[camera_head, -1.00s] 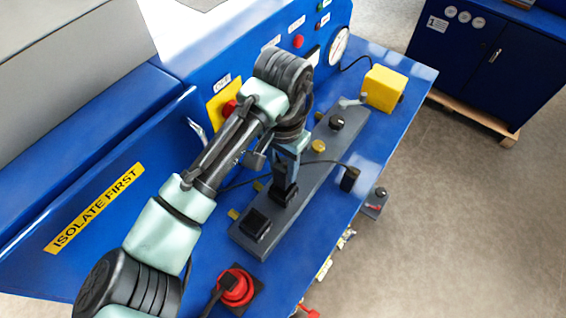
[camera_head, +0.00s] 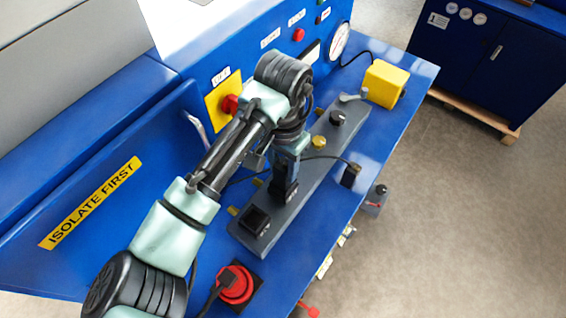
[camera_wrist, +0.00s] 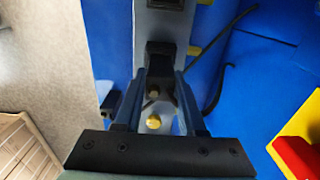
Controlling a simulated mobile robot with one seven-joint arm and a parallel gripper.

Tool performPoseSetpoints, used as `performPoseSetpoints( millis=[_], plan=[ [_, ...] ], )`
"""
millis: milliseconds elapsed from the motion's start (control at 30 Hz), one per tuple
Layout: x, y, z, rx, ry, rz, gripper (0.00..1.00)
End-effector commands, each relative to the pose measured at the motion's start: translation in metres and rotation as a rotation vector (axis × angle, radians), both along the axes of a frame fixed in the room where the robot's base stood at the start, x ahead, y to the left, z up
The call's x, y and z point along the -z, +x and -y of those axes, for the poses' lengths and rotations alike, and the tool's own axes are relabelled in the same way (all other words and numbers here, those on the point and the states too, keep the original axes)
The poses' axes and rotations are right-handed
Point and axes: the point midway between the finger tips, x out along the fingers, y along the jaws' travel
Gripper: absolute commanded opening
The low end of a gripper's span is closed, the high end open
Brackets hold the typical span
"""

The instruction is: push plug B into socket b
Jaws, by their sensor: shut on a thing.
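My gripper (camera_head: 285,180) points down over the middle of the grey strip (camera_head: 240,237) on the blue bench. It is shut on a black plug, which shows between the fingertips in the wrist view (camera_wrist: 159,52). I take it for plug B, but no letter is readable. The plug is at or just above a socket place on the strip; the fingers hide the contact, so I cannot tell how deep it sits. Another square black socket (camera_head: 255,219) is nearer on the strip and also shows at the top of the wrist view (camera_wrist: 166,3). Socket letters are not readable.
A brass piece (camera_head: 319,142) and a black knob (camera_head: 337,117) stand farther along the strip. A black cabled plug (camera_head: 351,175) lies at the bench edge. A red round connector (camera_head: 236,284) is at the near end, a yellow box (camera_head: 384,84) at the far end.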

Motion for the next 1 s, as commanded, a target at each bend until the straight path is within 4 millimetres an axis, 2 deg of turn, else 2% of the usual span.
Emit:
performPoseSetpoints(
  millis=[567, 600, 700, 767, 1000],
  plan=[
    [0.015, 0.0, 0.0, 0.001, -0.001, 0.0, 0.0],
    [0.014, 0.0, 0.0, 0.001, -0.001, 0.001, 0.47],
    [0.014, 0.0, 0.0, 0.001, -0.001, 0.001, 0.65],
    [0.014, 0.0, 0.0, 0.001, 0.0, 0.0, 0.74],
    [0.014, 0.0, 0.0, 0.001, 0.0, 0.0, 0.74]
  ],
)
